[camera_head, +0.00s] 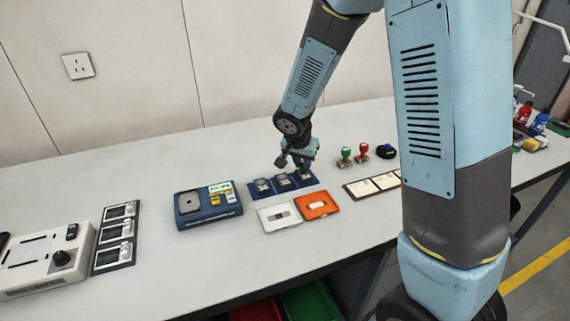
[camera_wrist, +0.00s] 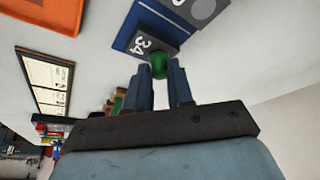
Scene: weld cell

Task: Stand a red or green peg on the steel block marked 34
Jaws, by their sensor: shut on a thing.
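My gripper (camera_head: 301,160) reaches down over the right end of a blue tray (camera_head: 254,191) that holds a row of numbered steel blocks. In the wrist view my gripper (camera_wrist: 163,82) is shut on a green peg (camera_wrist: 159,65), whose end shows between the fingertips. The peg's end is at the edge of the steel block marked 34 (camera_wrist: 147,43); I cannot tell whether it touches the block. In the head view the right-hand block (camera_head: 306,177) is under the gripper, which partly covers it.
A white tray (camera_head: 264,221) and an orange tray (camera_head: 333,207) lie in front. A blue case (camera_head: 185,219) stands to the left. A green-topped stamp (camera_head: 346,153), a red-topped stamp (camera_head: 362,149) and a dark round item (camera_head: 387,151) stand to the right. The bench behind is clear.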

